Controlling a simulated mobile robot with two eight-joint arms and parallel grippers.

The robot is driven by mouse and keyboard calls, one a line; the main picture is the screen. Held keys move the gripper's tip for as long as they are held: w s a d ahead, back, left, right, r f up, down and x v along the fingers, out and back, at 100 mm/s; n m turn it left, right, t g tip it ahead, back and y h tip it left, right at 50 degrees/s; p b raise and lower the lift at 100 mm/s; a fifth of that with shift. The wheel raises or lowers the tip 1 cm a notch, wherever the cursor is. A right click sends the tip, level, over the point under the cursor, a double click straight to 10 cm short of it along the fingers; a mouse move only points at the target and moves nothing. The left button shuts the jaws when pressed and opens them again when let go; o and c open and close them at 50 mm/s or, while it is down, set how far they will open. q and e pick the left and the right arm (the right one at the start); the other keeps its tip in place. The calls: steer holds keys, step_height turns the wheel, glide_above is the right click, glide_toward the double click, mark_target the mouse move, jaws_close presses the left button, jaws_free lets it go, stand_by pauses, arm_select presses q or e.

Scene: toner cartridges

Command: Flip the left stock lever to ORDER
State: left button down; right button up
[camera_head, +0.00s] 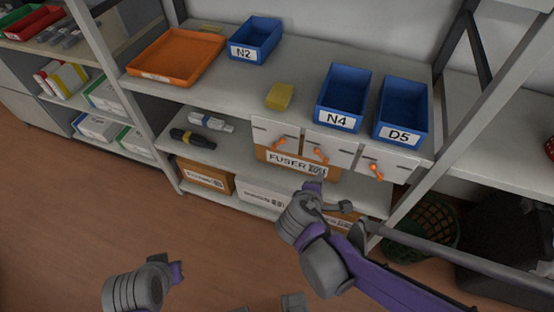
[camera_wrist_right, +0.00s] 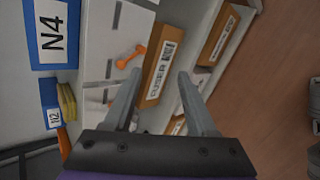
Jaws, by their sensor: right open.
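Three white panels hang from the shelf's front edge, each with an orange lever. The left lever (camera_head: 278,143) is on the leftmost panel, with the middle lever (camera_head: 321,155) and the right lever (camera_head: 375,171) beside it. In the right wrist view an orange lever (camera_wrist_right: 130,57) shows near one fingertip, and part of another is behind the finger. My right gripper (camera_wrist_right: 160,75) is open and empty; in the head view it is below the panels, in front of the lower shelf. My left gripper (camera_head: 176,271) is low at the left, over the floor, its jaws unclear.
Blue bins N2 (camera_head: 255,38), N4 (camera_head: 343,92) and D5 (camera_head: 403,108), an orange tray (camera_head: 178,55) and a yellow block (camera_head: 280,96) stand on the top shelf. A FUSER box (camera_head: 296,163) sits behind the panels. The floor in front is clear.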

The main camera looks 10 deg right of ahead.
steer(key=w+a+f+n+t+h+b, duration=0.2)
steer(key=w+a+f+n+t+b, duration=0.1)
steer(key=w+n, duration=0.35)
steer(key=n+t+b, duration=0.3)
steer(key=n+t, duration=0.2)
steer(key=n, duration=0.3)
glide_toward(281, 142)
arm_select(q)
step_height(281, 142, down, 8)
steer(key=shift+w+d, duration=0.15)
arm_select(e)
steer(key=x, duration=0.8)
steer(key=shift+w+d+f, duration=0.15)
steer(key=shift+w, duration=0.1)
arm_select(q)
steer(key=shift+f, duration=0.1)
arm_select(e)
jaws_close()
